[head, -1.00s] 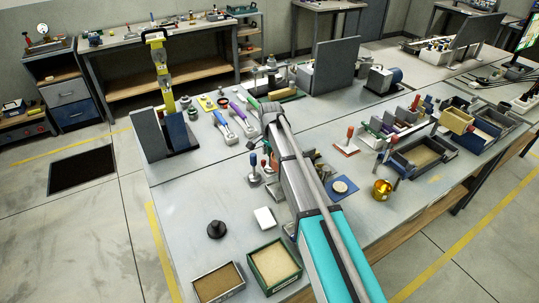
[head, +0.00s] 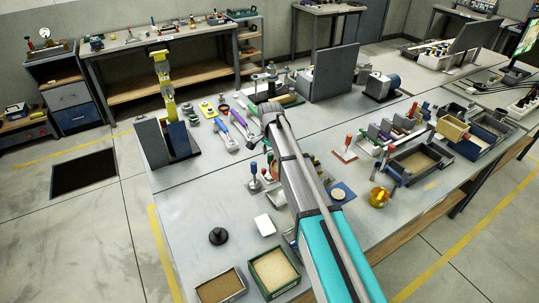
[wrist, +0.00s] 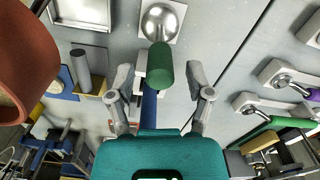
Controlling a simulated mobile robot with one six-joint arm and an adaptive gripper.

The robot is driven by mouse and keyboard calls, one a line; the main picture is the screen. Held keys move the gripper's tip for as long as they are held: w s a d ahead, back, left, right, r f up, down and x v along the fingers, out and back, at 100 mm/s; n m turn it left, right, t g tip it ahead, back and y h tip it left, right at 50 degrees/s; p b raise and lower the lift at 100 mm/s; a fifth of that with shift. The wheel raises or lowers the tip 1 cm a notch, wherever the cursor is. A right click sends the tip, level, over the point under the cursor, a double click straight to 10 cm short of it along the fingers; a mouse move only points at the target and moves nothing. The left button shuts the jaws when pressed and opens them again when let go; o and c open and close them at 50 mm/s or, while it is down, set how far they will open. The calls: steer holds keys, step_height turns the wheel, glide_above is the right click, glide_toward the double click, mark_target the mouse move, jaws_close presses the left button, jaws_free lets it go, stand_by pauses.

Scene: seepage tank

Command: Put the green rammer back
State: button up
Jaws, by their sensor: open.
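A green cylindrical handle (wrist: 160,65), apparently the green rammer's, shows in the wrist view between the fingertips of my gripper (wrist: 160,80). The fingers are open, one on each side, with visible gaps to the handle. A pale block shows partly below it, and a blue rod (wrist: 148,108) lies nearer the wrist. In the head view my arm covers the gripper and this handle. A second green handle (wrist: 265,141) is at the lower right of the wrist view. I cannot tell a place for the rammer.
A silver dome on a pale plate (wrist: 173,37) is just beyond the handle. A large orange-brown cylinder (wrist: 25,60) is close on the left.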

steer(key=shift+r+p, duration=3.7)
steer(key=shift+r, duration=0.35)
